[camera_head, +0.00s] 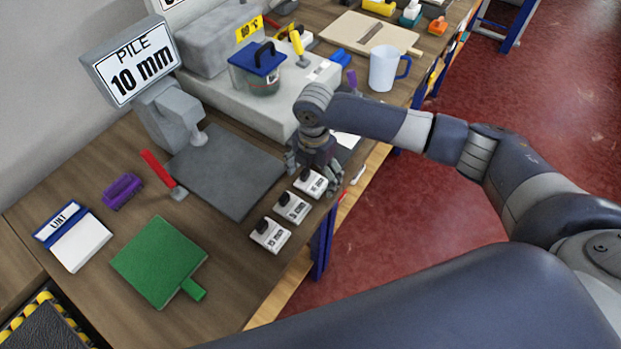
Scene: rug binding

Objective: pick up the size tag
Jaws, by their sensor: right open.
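My right gripper (314,178) is open and points down at the front edge of the workbench. It is over or just behind the farthest of three small white blocks with black knobs and printed labels. These are the near block (270,236), the middle block (292,208) and the far block (311,184). A white card (348,140) lies behind the gripper, partly hidden by my arm. I cannot tell which of these is the size tag, as the print is too small. Contact between gripper and far block is unclear. My left gripper is not in view.
A grey machine with a "PILE 10 mm" sign (133,62) stands behind a dark plate (228,170). A green board (160,262), purple brush (122,191), red-handled tool (160,172) and lint pad (78,242) lie left. A white mug (384,68) stands beyond my arm.

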